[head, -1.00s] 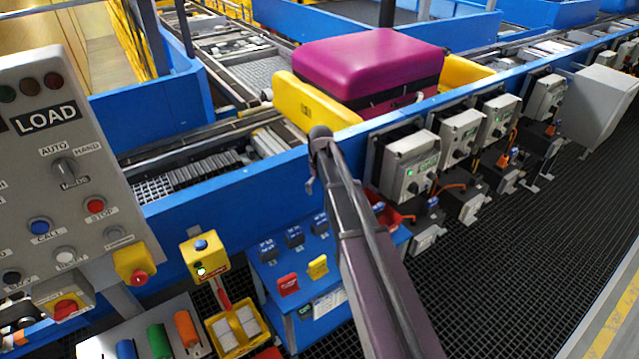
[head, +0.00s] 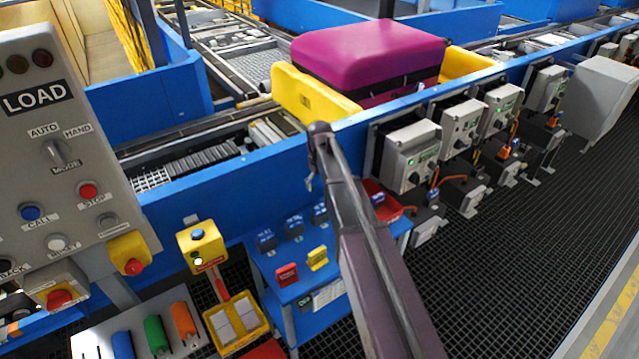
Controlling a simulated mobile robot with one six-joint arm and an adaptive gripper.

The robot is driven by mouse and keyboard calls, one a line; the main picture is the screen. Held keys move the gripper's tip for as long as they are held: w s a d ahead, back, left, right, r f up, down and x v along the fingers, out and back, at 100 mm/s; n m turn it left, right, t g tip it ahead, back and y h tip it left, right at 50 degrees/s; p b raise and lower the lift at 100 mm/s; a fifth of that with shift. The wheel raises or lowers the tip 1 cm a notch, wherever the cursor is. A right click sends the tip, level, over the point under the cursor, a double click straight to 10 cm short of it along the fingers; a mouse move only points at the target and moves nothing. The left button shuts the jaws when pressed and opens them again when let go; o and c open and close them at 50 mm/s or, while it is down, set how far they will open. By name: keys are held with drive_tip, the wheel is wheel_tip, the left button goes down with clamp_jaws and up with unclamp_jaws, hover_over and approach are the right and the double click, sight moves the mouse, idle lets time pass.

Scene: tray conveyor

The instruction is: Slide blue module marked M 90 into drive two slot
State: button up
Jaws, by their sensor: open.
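Three small dark blue modules stand in a row on a blue side table: left (head: 266,240), middle (head: 294,226) and right (head: 320,214), the last beside my arm. Their pale markings are too small to read, so I cannot tell which is M 90. Grey drive boxes hang along the conveyor's side. The nearest box (head: 411,160) and the second box (head: 462,128) show small green lights. Their numbers are unreadable, and I cannot make out an empty slot. My arm rises through the middle of the picture.
A red module (head: 287,275) and a yellow module (head: 317,258) stand on the table's front. A red bin (head: 385,204) is right of my arm. A grey LOAD panel (head: 60,150) stands left. A magenta suitcase (head: 370,50) lies on the conveyor. Dark grating floor (head: 520,260) is clear at right.

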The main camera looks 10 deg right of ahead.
sight(320, 206)
drive_tip(key=shift+f+b, duration=5.15)
drive_tip(key=shift+f, duration=0.3)
drive_tip(key=c, duration=1)
drive_tip(key=shift+o, duration=0.2)
drive_tip(key=shift+r+p, duration=2.7)
drive_tip(key=shift+r+p, duration=1.95)
